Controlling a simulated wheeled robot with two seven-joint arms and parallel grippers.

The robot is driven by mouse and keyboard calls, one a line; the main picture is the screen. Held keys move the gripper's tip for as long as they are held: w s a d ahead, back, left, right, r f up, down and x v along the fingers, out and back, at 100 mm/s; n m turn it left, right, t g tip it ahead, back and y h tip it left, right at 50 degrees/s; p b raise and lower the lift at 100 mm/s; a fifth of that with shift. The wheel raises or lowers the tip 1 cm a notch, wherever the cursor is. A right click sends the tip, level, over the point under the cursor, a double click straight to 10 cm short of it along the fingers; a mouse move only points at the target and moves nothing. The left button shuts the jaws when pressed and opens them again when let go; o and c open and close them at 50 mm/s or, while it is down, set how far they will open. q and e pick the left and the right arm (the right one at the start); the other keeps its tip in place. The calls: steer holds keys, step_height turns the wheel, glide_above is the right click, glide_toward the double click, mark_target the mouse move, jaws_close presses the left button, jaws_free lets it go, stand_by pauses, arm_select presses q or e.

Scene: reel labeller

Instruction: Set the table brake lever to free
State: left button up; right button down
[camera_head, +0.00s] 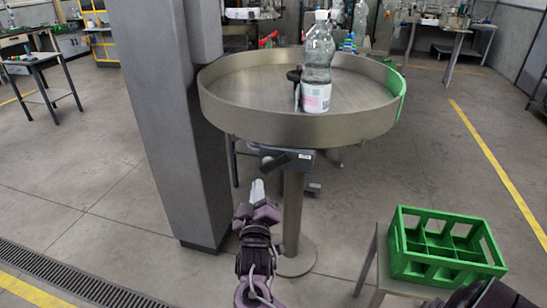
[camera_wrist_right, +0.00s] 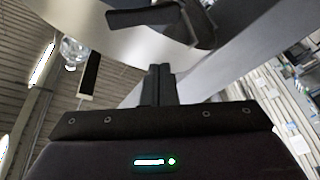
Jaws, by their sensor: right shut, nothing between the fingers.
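The round metal turntable (camera_head: 270,128) stands on a single post. The dark brake lever (camera_head: 275,162) sits under its front rim, beside a grey box with a small white label (camera_head: 306,156). In the right wrist view the black lever (camera_wrist_right: 145,17) shows near the top, its arm pointing left from its hub. My right gripper (camera_head: 257,188) is below the lever and apart from it, pointing up. Its fingers (camera_wrist_right: 160,72) are shut and empty. The lettering on the label is too small to read. My left gripper is not in view.
A clear bottle with a white cap (camera_head: 318,60) stands on the turntable beside a small black part. A thick grey column (camera_head: 165,110) rises close on the left. A green divided crate (camera_head: 440,272) sits on a low stand at right.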

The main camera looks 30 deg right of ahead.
mark_target(274, 160)
steer(key=shift+m+h, duration=0.5)
steer(key=shift+h, duration=0.1)
steer(key=r, duration=0.2)
steer(key=s+r, duration=0.1)
steer(key=shift+d+r, duration=0.4)
steer(key=p+x, duration=0.3)
steer(key=x, duration=0.7)
steer(key=f, duration=0.1)
steer(key=s+d+f+p, duration=0.1)
steer(key=s+f, duration=0.1)
steer(key=shift+d, duration=0.35)
steer(key=shift+f, duration=0.15)
